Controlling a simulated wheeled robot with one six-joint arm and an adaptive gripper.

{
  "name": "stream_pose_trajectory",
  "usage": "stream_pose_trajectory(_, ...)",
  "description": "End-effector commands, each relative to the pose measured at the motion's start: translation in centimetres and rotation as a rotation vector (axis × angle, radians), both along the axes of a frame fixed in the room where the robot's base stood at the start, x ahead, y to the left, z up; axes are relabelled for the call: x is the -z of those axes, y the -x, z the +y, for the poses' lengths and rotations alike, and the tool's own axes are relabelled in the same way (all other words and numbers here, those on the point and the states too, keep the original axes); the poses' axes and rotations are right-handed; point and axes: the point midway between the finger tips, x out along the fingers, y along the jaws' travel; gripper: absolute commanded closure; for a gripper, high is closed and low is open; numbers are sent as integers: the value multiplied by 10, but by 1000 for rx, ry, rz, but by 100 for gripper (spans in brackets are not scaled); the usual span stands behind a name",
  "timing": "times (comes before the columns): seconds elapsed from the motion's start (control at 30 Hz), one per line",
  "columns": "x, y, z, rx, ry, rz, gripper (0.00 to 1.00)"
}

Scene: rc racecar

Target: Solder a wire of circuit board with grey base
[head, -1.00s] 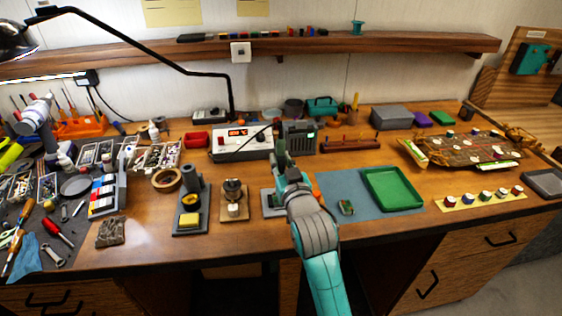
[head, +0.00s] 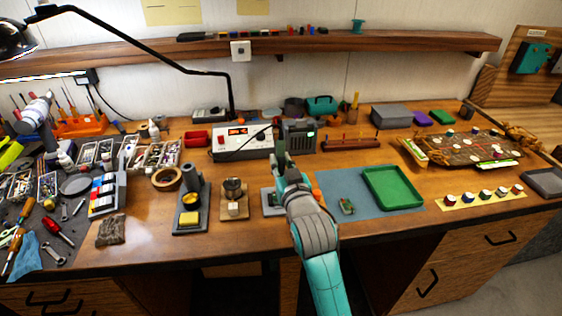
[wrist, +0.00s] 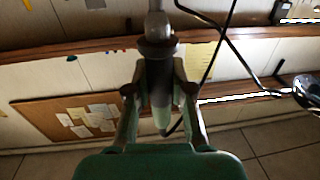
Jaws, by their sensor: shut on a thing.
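My gripper (wrist: 158,75) is shut on the soldering iron (wrist: 160,90), a slim tool with a dark collar and a pale shaft, seen between the fingers in the wrist view. In the head view my gripper (head: 281,158) is above the bench, in front of the soldering station (head: 240,143), a white box with a lit red display. A flat grey base (head: 267,202) lies under my arm; the arm hides most of it, so any circuit board or wire on it cannot be made out. A small green board (head: 347,206) lies on the blue mat (head: 335,184).
A green tray (head: 393,203) sits on the mat's right. A grey stand with a yellow sponge (head: 190,219) and a small wooden-based item (head: 234,210) are left of my arm. Bins and tools crowd the far left. A lamp arm (head: 150,52) reaches overhead.

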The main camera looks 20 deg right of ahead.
Motion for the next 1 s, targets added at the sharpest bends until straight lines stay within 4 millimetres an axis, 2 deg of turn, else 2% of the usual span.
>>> stream_pose_trajectory(1.0, 7, 0, 0, 0, 0, -1, 100)
